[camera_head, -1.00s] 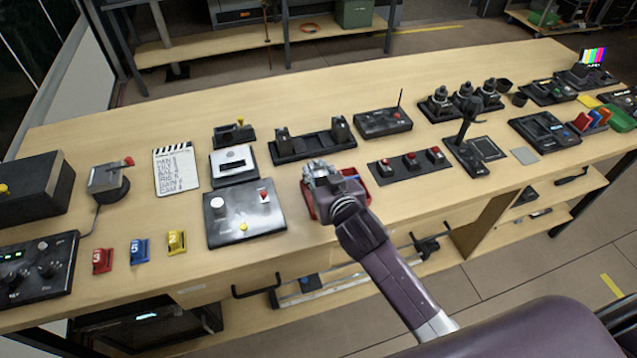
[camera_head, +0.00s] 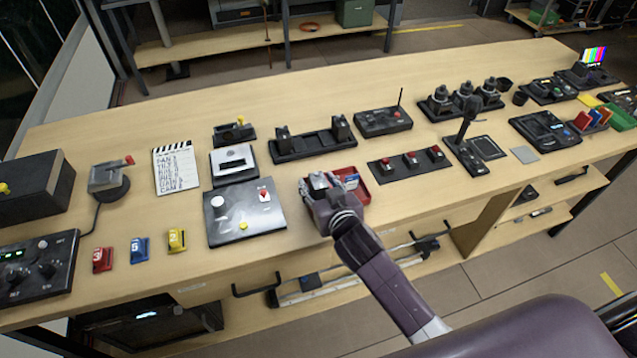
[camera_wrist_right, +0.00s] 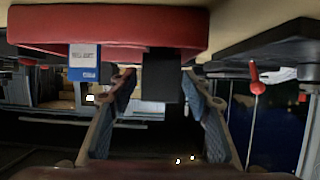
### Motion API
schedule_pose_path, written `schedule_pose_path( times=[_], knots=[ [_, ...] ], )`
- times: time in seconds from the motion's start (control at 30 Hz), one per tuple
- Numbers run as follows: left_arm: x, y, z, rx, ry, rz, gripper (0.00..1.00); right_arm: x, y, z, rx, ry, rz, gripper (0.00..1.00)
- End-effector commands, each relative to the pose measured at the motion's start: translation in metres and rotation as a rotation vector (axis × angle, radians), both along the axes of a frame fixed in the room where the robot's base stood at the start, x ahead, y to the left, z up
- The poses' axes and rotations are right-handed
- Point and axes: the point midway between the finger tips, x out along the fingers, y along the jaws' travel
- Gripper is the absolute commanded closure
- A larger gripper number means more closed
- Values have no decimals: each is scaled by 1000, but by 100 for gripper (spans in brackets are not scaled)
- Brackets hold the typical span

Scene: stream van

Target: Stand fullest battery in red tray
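The red tray (camera_head: 362,190) lies near the table's front edge in the head view, partly hidden by my right gripper (camera_head: 334,186). In the right wrist view, which looks upside down, the red tray (camera_wrist_right: 110,28) spans the top. A blue battery with a white label (camera_wrist_right: 85,62) stands at the tray on the left. A dark block (camera_wrist_right: 160,85), perhaps another battery, is between and beyond the fingertips of my right gripper (camera_wrist_right: 158,82). The fingers are spread, with visible gaps beside the block. Charge levels cannot be read. My left gripper is out of view.
A grey switch panel (camera_head: 225,230) sits just left of the tray, and a black strip with red-topped switches (camera_head: 411,177) sits to the right. A black two-post stand (camera_head: 312,146) is behind. Red, blue and yellow numbered blocks (camera_head: 140,249) stand at left. Bare tabletop lies behind the devices.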

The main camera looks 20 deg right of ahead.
Motion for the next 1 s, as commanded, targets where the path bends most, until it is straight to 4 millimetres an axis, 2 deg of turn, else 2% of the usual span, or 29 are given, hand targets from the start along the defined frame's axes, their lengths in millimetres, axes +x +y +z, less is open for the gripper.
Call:
schedule_pose_path(
  times=[0.27, 0.37, 0.8, 1.0],
  knots=[
    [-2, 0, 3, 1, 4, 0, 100, 0, 0, 5, -1, 0, 0, 55],
    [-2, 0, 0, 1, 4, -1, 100, -9, 0, 5, 0, 2, 0, 55],
    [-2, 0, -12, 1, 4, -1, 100, -78, -2, 33, 1, 1, 0, 55],
    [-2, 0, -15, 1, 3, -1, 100, -101, -3, 44, 1, 1, 0, 55]
  ],
)
